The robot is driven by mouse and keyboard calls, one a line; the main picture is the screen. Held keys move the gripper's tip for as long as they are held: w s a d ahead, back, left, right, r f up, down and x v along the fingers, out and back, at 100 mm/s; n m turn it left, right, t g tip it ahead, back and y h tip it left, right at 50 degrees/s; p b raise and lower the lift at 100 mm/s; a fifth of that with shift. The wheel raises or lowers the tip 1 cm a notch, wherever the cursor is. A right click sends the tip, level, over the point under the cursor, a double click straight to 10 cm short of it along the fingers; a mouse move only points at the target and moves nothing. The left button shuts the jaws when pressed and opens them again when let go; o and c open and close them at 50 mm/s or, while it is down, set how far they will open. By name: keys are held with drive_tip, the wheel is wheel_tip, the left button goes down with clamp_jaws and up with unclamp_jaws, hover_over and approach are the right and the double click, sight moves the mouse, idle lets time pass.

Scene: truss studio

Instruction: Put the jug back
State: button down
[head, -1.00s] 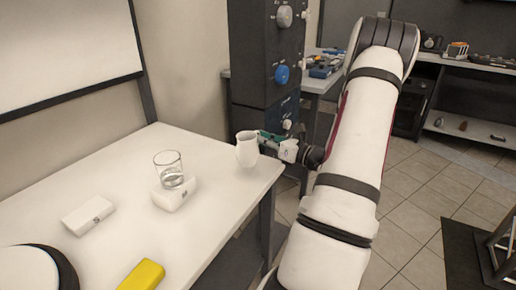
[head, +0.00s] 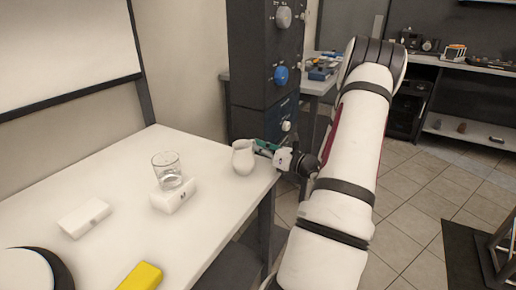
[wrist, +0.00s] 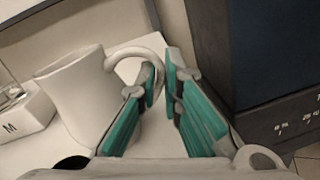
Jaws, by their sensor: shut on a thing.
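The white jug (head: 243,160) is at the far right end of the white table, near its edge. My gripper (head: 261,147) reaches it from the right and is shut on its handle. In the wrist view, the jug (wrist: 78,98) fills the left side, and its looped handle passes between the green-padded fingers of my gripper (wrist: 160,82). The jug looks slightly tilted in the wrist view. I cannot tell whether its base touches the table.
A glass (head: 166,170) with clear liquid stands at a white block (head: 174,196) marked M. Another white block (head: 84,217), a yellow block (head: 141,277) and a round dark-rimmed object (head: 35,270) are on the table (head: 130,190). A dark panel with knobs (head: 264,60) rises behind the jug.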

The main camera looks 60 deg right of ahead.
drive_tip(key=c, duration=1.7)
unclamp_jaws()
drive_tip(key=shift+f, duration=0.1)
